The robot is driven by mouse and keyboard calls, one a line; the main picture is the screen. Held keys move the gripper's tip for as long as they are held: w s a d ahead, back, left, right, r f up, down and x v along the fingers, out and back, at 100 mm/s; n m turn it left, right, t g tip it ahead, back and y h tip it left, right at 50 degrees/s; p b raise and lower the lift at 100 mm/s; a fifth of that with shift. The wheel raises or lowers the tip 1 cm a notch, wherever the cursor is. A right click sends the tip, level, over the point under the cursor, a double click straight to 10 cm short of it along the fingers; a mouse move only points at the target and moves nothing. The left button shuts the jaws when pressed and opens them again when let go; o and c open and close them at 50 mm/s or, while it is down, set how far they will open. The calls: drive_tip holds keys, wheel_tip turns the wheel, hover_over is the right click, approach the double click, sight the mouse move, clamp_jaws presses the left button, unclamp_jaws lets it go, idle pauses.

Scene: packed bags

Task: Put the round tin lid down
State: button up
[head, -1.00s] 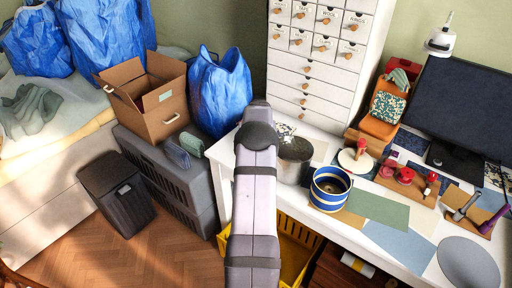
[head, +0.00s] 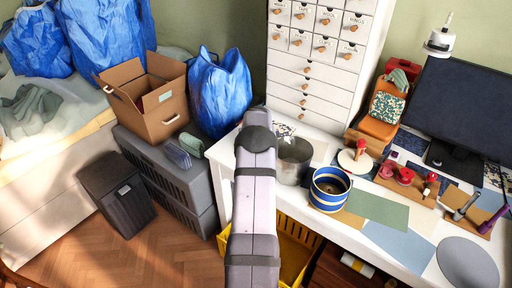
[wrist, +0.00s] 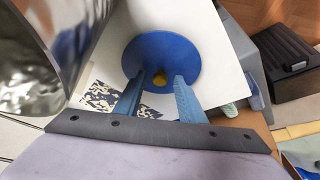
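Gaps show between the knob and both fingers. In the head view the lid and my fingers are hidden behind my arm. A blue-and-white striped round tin (head: 329,190) stands open on the table.
A shiny metal pot (head: 293,162) stands close to my gripper, and a large metal surface fills the wrist view's upper left. A patterned sheet (wrist: 120,100) lies by the lid. A grey crate (head: 183,190) stands beyond the table's left edge.

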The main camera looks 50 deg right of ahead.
drive_tip(key=b+v, duration=0.2)
drive_tip(key=v, duration=1)
drive_tip(key=shift+r, duration=0.15)
drive_tip(key=w+a+n+y, duration=0.1)
drive_tip(key=w+a+n, duration=0.1)
drive_tip(key=a, duration=1.2)
drive_tip(key=w+a+n+y, duration=0.2)
drive_tip(key=a, duration=1.1)
drive_tip(key=s+a+f+n+g, duration=0.1)
drive_tip(key=s+a+n, duration=0.1)
drive_tip(key=s+a, duration=0.7)
drive_tip(key=s+a+f+n+g, duration=0.2)
drive_tip(key=s+a, duration=0.6)
drive_tip(key=a, duration=0.5)
drive_tip(key=shift+s+a+f+n+y, duration=0.2)
drive_tip(key=shift+s+a+n+y, duration=0.15)
drive_tip(key=shift+n, duration=0.45)
drive_tip(key=shift+r, duration=0.1)
